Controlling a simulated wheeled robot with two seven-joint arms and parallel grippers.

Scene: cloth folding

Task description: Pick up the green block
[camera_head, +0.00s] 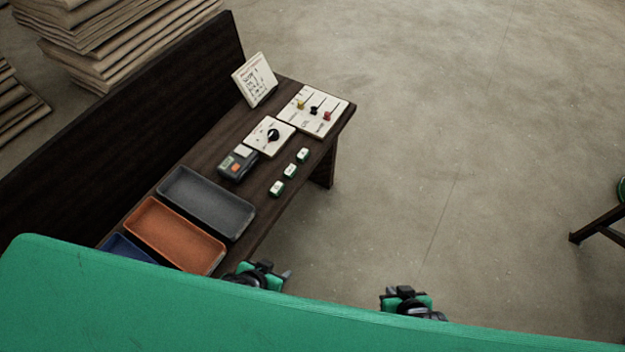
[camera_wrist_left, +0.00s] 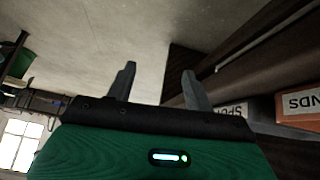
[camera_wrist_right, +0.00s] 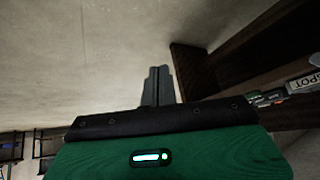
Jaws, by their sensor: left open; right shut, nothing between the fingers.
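Three small blocks with green sides and white marked tops stand in a row along the front edge of a dark bench: a far one (camera_head: 303,155), a middle one (camera_head: 290,170) and a near one (camera_head: 276,188). Their marks are too small to read. My left gripper (camera_wrist_left: 157,82) is open and empty; in the head view it is beside the bench's near front edge, by the orange tray. My right gripper (camera_wrist_right: 158,84) is shut and empty, out over the floor right of the bench. Both grippers are well apart from the blocks.
The bench (camera_head: 262,232) holds a grey tray (camera_head: 207,203), an orange tray (camera_head: 175,236), a blue tray (camera_head: 128,248), a dark device (camera_head: 237,163), a dial panel (camera_head: 268,136), a slider panel (camera_head: 313,110) and a written card (camera_head: 254,79).

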